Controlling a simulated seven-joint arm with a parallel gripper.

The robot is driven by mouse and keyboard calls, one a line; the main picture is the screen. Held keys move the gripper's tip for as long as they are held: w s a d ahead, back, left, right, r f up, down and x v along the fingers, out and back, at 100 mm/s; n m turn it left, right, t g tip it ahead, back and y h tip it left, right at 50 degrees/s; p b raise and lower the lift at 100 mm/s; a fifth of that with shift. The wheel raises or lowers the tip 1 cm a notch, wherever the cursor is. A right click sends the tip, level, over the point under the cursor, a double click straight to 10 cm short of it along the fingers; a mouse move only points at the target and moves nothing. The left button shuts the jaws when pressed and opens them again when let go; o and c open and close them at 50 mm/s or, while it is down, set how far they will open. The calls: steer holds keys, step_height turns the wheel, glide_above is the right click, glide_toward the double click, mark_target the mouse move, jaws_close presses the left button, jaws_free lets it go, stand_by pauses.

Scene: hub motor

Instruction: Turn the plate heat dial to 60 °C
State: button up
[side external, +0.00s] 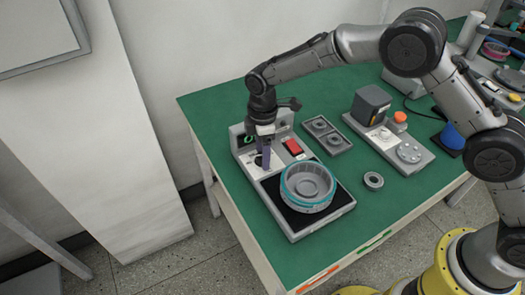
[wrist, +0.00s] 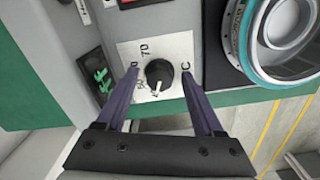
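The plate heat dial (wrist: 159,73) is a black round knob on a white label plate (wrist: 172,47) in the wrist view. A white pointer mark on it points toward the bottom of the picture. A printed 70 sits above left of the knob; other figures at its left are partly hidden by a finger, and a C shows at its right. My gripper (wrist: 159,74) is open, its two purple fingers on either side of the knob with gaps showing. In the side external view my gripper (side external: 263,164) points down over the dial (side external: 258,161), largely covering it.
A hotplate unit (side external: 297,234) holds a grey, teal-rimmed round part (side external: 308,187) close beside the dial. A red switch (side external: 293,147) and a green-digit display (wrist: 97,85) flank the dial. A two-pocket tray (side external: 327,135) and a loose ring (side external: 373,180) lie to the right.

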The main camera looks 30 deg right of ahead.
jaws_close()
stand_by(0.3)
steer(key=m, duration=0.4)
steer(key=shift+m, duration=0.4)
steer(key=m, duration=0.9)
steer(key=shift+a+r+m, duration=0.1)
steer(key=shift+m, duration=1.8)
